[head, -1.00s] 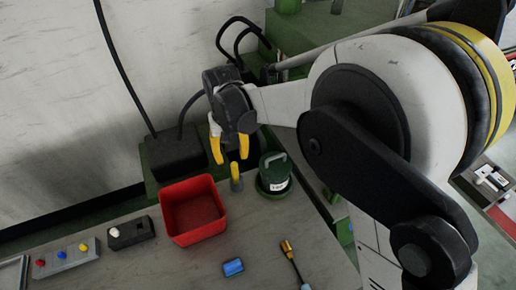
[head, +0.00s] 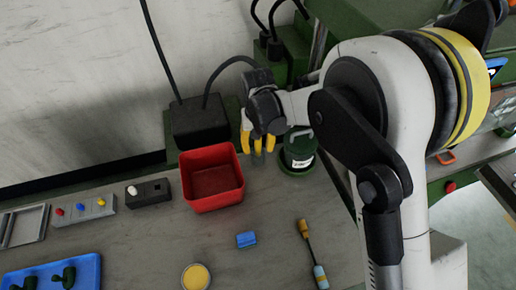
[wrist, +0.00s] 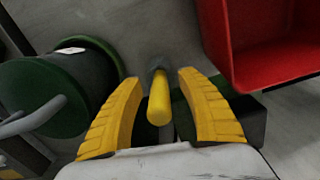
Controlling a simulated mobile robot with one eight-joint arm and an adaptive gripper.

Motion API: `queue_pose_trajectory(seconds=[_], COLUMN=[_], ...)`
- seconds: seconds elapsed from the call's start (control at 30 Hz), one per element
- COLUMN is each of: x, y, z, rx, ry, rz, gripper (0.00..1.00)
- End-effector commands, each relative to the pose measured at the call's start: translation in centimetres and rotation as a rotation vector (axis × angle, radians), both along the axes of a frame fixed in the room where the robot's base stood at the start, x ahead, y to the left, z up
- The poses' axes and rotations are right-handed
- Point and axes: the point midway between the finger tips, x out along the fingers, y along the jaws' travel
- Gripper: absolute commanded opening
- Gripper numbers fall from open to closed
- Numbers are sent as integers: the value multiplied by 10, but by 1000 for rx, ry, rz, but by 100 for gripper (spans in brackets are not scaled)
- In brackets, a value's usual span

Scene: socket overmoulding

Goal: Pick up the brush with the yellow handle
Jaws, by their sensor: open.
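The brush with the yellow handle (wrist: 158,100) stands handle up between the two yellow fingers of my gripper (wrist: 160,105) in the wrist view. A gap shows on both sides of the handle, so my gripper is open around it and not holding it. In the head view my gripper (head: 258,140) points down between the red bin and the green canister. The brush is mostly hidden there by the fingers. Its grey lower part shows beyond the handle in the wrist view.
A red bin (head: 213,204) stands close to the left of my gripper, a green canister (head: 299,150) close to the right. A blue block (head: 246,239), an orange-ended tool (head: 304,229) and a yellow-topped round tin (head: 196,277) lie nearer on the grey table.

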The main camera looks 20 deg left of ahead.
Motion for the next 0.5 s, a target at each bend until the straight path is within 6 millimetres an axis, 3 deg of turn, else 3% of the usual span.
queue_pose_trajectory(seconds=[0.07,0.2,0.23,0.5], x=[0,0,0,0], y=[0,0,0,0], z=[1,1,1,1], rx=[0,0,0,0], ry=[0,0,0,0], rz=[0,0,0,0], gripper=[46,5,0,0])
